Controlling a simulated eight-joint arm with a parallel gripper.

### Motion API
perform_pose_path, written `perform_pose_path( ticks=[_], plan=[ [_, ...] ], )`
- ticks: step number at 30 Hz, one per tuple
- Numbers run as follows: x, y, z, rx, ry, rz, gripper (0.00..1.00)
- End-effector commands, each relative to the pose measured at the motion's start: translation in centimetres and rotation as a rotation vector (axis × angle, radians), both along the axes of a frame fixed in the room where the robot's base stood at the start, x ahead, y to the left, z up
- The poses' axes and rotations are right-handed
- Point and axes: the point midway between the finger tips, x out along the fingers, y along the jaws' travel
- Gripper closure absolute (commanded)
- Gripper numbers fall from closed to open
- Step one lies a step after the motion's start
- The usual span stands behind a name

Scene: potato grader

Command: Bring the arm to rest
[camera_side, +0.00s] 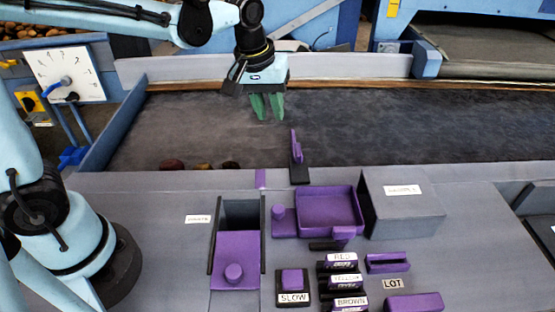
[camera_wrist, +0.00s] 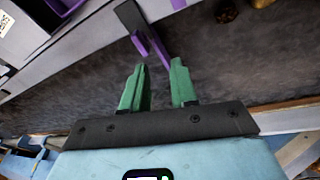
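My gripper (camera_side: 267,106) hangs over the dark conveyor belt (camera_side: 370,125), its two green fingers pointing down. In the wrist view the gripper (camera_wrist: 158,85) shows its fingers apart with nothing between them. A purple lever (camera_side: 296,146) stands upright on the near edge of the belt, a little to the right of and nearer than the fingers. It also shows in the wrist view as a purple lever (camera_wrist: 150,45) beyond the fingertips. I cannot tell its exact distance from them, but in the side view a gap shows.
The grey console holds a chute with a purple sliding lid (camera_side: 237,262), a purple tray (camera_side: 328,208), a grey box (camera_side: 403,203), a SLOW button (camera_side: 292,281) and label blocks (camera_side: 342,258). A few potatoes (camera_side: 200,164) lie by the belt's near edge. A dial panel (camera_side: 65,75) stands left.

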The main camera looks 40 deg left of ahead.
Motion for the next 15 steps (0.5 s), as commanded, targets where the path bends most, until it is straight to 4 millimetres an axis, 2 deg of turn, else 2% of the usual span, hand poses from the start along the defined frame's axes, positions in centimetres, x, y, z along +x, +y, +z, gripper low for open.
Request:
perform_pose_path(
  ticks=[1, 7, 15],
  plan=[
    [-1.1, 0.5, 0.5, 0.007, -0.029, -0.033, 0.72],
    [-4.8, 1.9, 1.5, 0.056, -0.148, -0.177, 0.72],
    [-9.2, 3.4, 0.9, 0.155, -0.299, -0.356, 0.72]
  ],
)
